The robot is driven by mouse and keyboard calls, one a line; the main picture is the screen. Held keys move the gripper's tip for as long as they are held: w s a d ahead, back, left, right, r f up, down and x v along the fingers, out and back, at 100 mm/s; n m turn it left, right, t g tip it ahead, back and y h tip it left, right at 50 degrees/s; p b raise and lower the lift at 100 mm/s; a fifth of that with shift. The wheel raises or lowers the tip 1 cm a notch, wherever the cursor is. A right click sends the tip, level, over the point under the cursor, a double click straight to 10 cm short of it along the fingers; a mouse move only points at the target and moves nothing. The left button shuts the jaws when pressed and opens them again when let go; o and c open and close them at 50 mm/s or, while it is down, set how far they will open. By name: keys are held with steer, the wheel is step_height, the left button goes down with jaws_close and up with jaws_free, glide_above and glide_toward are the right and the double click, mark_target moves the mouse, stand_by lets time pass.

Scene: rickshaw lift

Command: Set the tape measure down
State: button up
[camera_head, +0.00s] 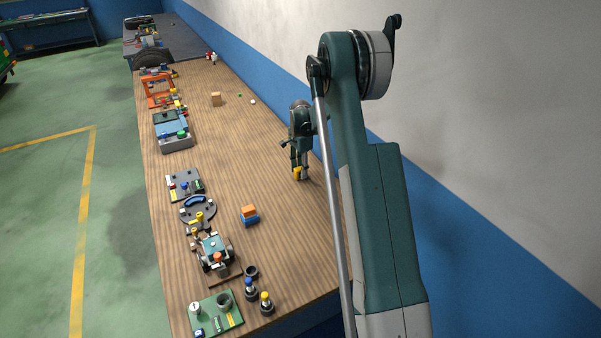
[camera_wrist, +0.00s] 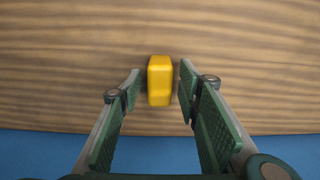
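The yellow tape measure (camera_wrist: 160,81) is a small block on the wooden table (camera_wrist: 60,60). It stands near the table edge on the wall side and shows as a yellow patch in the head view (camera_head: 297,172). My gripper (camera_wrist: 160,88) points down at it, with one finger on each side. The fingers are open, with a narrow gap visible on both sides of the tape measure. In the head view my gripper (camera_head: 299,174) is low at the table top and partly hides the tape measure. Whether its underside fully touches the table is hidden.
An orange and blue block stack (camera_head: 249,215) stands on the table nearer the camera. A tan cube (camera_head: 216,98) lies farther back. Several fixtures, including a grey-blue box (camera_head: 172,131), line the left edge. The blue and grey wall (camera_head: 450,190) is close on the right. The table middle is mostly clear.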

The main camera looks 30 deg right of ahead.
mark_target(300, 168)
step_height(300, 168, up, 11)
steer(key=shift+f, duration=0.15)
stand_by(0.4)
stand_by(0.5)
steer(key=s+a+r+n+t, duration=0.2)
steer(key=s+a+r+n, duration=0.2)
steer(key=s+a+r, duration=0.6)
steer(key=s+a+r+n+t, duration=0.1)
steer(key=s+a+r+n, duration=0.4)
steer(key=s+a+r, duration=0.5)
steer(key=s+a+n+t, duration=0.1)
steer(key=s+a+n, duration=0.2)
steer(key=s, duration=0.7)
steer(key=s+a+n+t, duration=0.1)
steer(key=s+a+n, duration=0.2)
steer(key=s, duration=0.7)
steer(key=s+a+n+t, duration=0.2)
steer(key=s+a+n, duration=0.1)
steer(key=s, duration=0.7)
steer(key=shift+a+f, duration=0.35)
